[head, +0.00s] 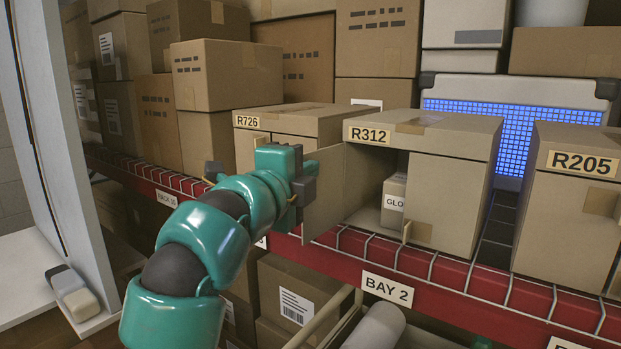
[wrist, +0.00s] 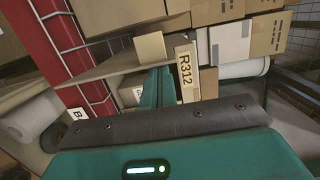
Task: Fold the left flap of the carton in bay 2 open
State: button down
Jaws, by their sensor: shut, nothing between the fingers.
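The R312 carton (head: 455,145) stands on the shelf above the BAY 2 label (head: 387,290). Its left flap (head: 325,192) is swung outward to the left, leaving the left half of the front open. Its right flap (head: 447,200) is closed. A small box marked GLO (head: 394,203) sits inside the opening. My gripper (head: 298,190) is shut and empty, at the left flap's outer side; I cannot tell if it touches.
The R726 carton (head: 290,121) stands close on the left, partly behind my arm. The R205 carton (head: 572,220) stands on the right, past a narrow gap. A wire-edged red shelf beam (head: 460,290) runs in front. Boxes (head: 290,290) fill the lower level.

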jog(key=shift+w+a+m+g+h+b, duration=0.35)
jog(key=shift+w+a+h+b, duration=0.2)
jog(key=shift+a+b, duration=0.4)
jog(key=shift+d, duration=0.1)
